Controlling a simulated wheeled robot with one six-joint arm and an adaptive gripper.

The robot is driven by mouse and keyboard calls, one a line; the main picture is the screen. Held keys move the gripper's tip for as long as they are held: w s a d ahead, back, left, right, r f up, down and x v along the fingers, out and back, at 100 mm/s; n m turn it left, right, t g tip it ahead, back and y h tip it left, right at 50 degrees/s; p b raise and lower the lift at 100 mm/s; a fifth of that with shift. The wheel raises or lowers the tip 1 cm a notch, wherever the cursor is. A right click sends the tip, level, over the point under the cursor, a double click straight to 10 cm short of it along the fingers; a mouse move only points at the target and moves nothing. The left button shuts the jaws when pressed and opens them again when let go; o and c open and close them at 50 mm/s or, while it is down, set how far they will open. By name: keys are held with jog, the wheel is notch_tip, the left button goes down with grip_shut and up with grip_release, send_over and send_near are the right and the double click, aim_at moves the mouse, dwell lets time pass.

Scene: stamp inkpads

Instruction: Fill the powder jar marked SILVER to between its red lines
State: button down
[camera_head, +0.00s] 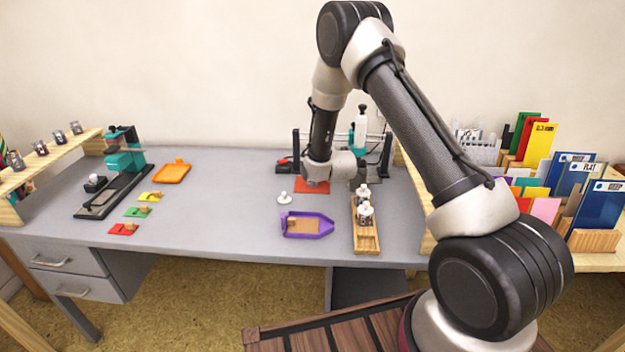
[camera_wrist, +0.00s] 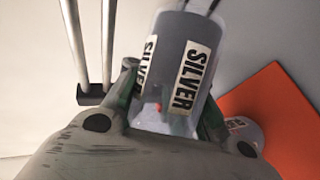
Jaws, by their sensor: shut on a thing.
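In the wrist view my gripper (camera_wrist: 168,102) is shut on a clear jar (camera_wrist: 162,62) with two black-on-white SILVER labels. The jar looks tilted in this view. A small red mark shows low on it; its fill level cannot be made out. In the head view my gripper (camera_head: 316,178) is low over an orange-red mat (camera_head: 311,187), and the jar is hidden there. A white knobbed lid (camera_head: 284,198) lies on the desk left of the mat. Two white-topped jars (camera_head: 365,212) stand in a wooden rack (camera_head: 367,244); their labels are too small to read.
A purple tray (camera_head: 327,224) lies in front of the mat. A dark-framed stand (camera_head: 386,157) is behind my gripper. Part of a labelled container (camera_wrist: 247,130) shows by the mat in the wrist view. A teal press (camera_head: 122,160) and coloured pads are left. The desk's middle is clear.

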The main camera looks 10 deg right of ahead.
jog(key=shift+a+r+m+g+y, duration=0.1)
jog(key=shift+r+m+g+y, duration=0.3)
jog(key=shift+r+m+g, duration=0.25)
jog(key=shift+s+a+m+y, duration=0.1)
jog(key=shift+a+m+y, duration=0.15)
jog(key=shift+m, duration=0.2)
jog(key=s+a+r+m+g+y, duration=0.2)
jog(key=a+r+m+g+y, duration=0.1)
jog(key=m+y, duration=0.3)
jog(key=shift+a+r+m+y, duration=0.4)
jog(key=shift+r+m, duration=0.3)
jog(key=shift+r, duration=0.2)
jog(key=shift+s, duration=0.1)
